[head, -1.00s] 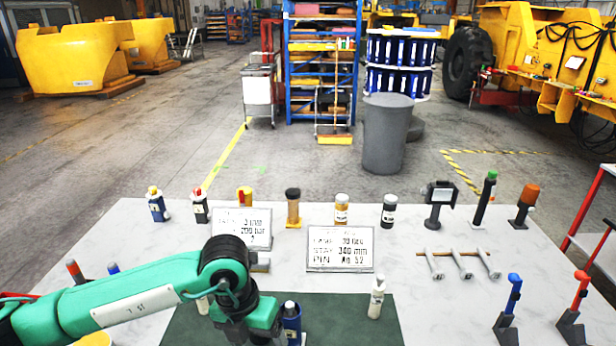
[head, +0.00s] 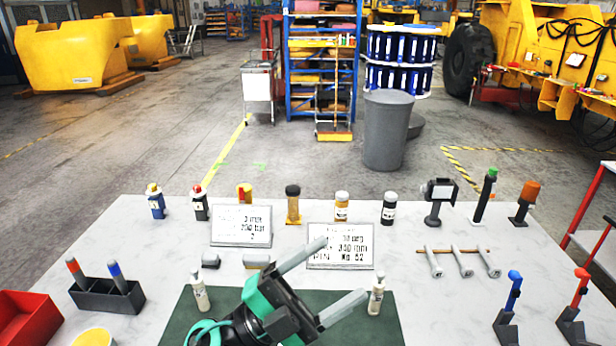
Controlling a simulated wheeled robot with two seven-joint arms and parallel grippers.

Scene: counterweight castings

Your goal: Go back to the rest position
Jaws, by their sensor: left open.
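My left gripper (head: 341,270) is at the lower middle of the head view, above the dark green mat (head: 385,330). Its two grey fingers are spread wide and point up and to the right, with nothing between them. The upper fingertip overlaps the lower left of the right placard (head: 345,240). The other fingertip shows just left of a white bottle (head: 376,296); I cannot tell if they touch. Another white bottle (head: 200,292) stands on the left of the mat. My right gripper is not in view.
A black holder (head: 105,300) with red and blue markers, a red bin (head: 25,322) and a yellow cup (head: 93,338) are at left. Several bottles line the back of the white table (head: 120,240). Blue (head: 508,300) and red (head: 577,300) upright tools stand at right.

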